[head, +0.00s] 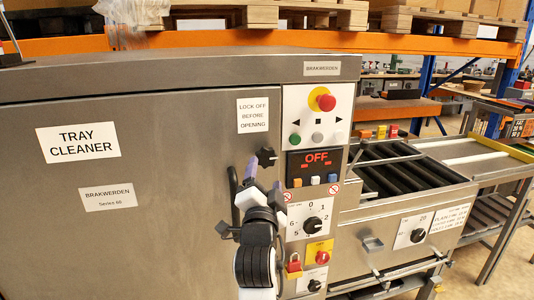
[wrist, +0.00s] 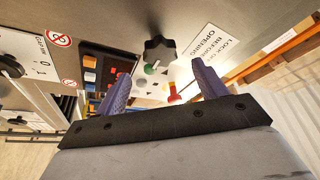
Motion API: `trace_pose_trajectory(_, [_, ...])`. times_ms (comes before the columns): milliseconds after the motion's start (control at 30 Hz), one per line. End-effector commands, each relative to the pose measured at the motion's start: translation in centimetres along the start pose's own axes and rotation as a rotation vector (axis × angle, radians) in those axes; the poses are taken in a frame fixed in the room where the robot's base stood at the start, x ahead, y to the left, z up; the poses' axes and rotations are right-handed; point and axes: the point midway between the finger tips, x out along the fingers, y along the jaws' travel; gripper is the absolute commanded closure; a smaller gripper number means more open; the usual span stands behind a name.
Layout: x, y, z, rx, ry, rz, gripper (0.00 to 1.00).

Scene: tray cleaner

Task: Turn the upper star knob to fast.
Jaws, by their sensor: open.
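The upper star knob (head: 266,156) is a black knob on the grey door of the tray cleaner, left of the control panel. It also shows in the wrist view as a black lobed knob (wrist: 159,49), ahead of and between my finger tips. My gripper (head: 264,177) is open, with two purple fingers just below and in front of the knob in the head view. In the wrist view the gripper (wrist: 160,72) is empty and no finger visibly touches the knob. I cannot read any fast mark by the knob. My arm hides the door below it.
A black handle (head: 234,200) stands left of my gripper. The control panel at the right has a red stop button (head: 326,102), an OFF display (head: 316,157), a numbered dial (head: 313,225) and a red padlock (head: 294,262).

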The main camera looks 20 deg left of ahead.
Motion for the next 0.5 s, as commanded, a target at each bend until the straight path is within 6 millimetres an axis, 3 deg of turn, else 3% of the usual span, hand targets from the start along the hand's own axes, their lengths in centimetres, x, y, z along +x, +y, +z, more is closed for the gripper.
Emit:
trace_pose_trajectory(200, [4.5,-0.2,-0.2,-0.002,-0.001,0.001,0.29])
trace_pose_trajectory(500, [7.3,-0.1,0.0,-0.001,0.0,-0.002,0.29])
